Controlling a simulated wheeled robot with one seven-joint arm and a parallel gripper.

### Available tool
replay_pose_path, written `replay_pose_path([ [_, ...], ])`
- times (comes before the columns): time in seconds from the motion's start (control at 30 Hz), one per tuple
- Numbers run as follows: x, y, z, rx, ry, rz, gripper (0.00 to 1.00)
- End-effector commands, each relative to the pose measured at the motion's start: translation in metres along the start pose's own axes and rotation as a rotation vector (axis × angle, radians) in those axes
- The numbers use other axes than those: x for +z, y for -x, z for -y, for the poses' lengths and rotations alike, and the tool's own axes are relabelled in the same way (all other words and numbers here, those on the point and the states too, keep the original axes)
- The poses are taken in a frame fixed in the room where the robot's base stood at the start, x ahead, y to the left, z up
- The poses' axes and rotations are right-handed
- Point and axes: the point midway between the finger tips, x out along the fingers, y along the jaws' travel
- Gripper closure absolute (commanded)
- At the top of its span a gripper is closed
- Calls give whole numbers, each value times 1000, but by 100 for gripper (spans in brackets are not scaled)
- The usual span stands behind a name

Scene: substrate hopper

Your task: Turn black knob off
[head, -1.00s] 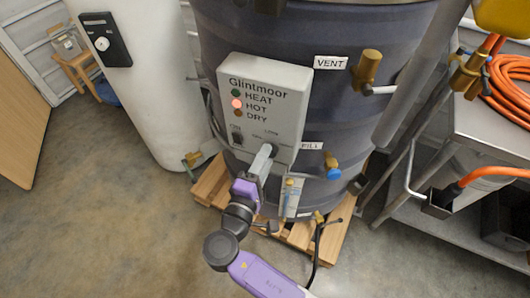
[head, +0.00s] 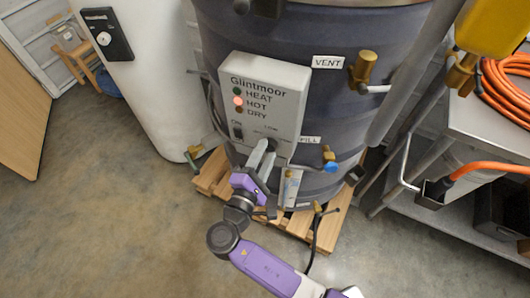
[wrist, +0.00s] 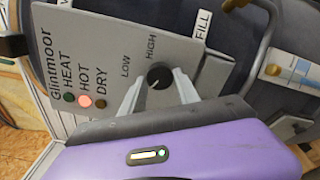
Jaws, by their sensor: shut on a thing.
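The grey Glintmoor control box (head: 290,85) sits on the front of the dark drum. The small black knob (wrist: 159,76) is low on the box, between the LOW and HIGH labels in the wrist view. My gripper (wrist: 158,82) has one grey finger on each side of the knob and is shut on it. In the head view my gripper (head: 264,148) reaches up to the box's lower edge, and its fingers hide the knob there. The red HOT light (head: 238,101) is lit; the HEAT and DRY lights look dark.
A blue-tipped FILL valve (head: 330,166) and brass VENT valve (head: 365,70) are at right. The drum stands on a wooden pallet (head: 212,172). A steel bench with an orange hose (head: 505,90) is at right. The floor at left is clear.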

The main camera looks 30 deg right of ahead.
Motion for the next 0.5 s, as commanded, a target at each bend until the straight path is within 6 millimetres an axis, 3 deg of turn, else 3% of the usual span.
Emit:
replay_pose_path([
  [0.17,-1,1,2,-2,1,-4,100],
  [0.2,-1,1,2,-1,1,-4,57],
  [0.3,-1,1,1,-1,1,-3,41],
  [0.5,0,0,1,-1,-1,-2,41],
])
